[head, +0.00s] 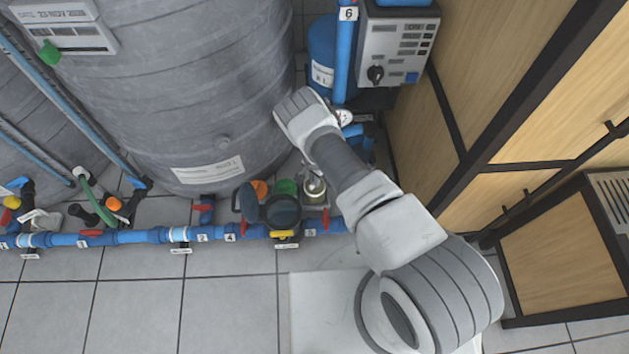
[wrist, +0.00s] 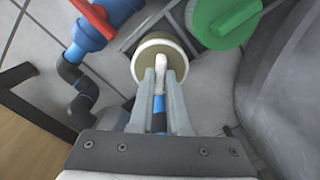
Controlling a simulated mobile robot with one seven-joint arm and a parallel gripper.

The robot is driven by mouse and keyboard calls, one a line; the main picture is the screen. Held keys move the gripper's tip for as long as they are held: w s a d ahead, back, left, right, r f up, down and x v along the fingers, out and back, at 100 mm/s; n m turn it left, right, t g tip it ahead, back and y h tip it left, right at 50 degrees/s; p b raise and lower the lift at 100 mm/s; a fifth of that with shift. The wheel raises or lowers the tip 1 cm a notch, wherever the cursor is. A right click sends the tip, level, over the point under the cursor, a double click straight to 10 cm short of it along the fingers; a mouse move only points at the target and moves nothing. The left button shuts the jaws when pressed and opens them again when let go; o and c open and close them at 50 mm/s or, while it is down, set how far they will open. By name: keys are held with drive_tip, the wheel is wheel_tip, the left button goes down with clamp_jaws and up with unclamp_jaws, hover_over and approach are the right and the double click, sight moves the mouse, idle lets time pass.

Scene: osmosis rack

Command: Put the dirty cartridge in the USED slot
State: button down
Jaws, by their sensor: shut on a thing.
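I take this to be the dirty cartridge. Its lower body is hidden. A similar pale, brownish cartridge (head: 315,190) shows in the head view at the right end of the row by the blue pipe. My fingers cannot be made out in the head view. No USED label is readable in either view.
A green-topped piece (wrist: 226,18) is close to the cartridge, also in the head view (head: 286,187), with an orange one (head: 260,188) left of it. A black round housing (head: 284,212) stands in front. The blue pipe (head: 120,237), red valve handle (wrist: 92,18) and grey tank (head: 200,90) crowd the area.

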drive_tip(key=c, duration=0.9)
unclamp_jaws()
wheel_tip(320, 180, up, 12)
drive_tip(key=p, duration=0.4)
drive_tip(key=shift+p, duration=0.4)
drive_tip(key=shift+s, duration=0.1)
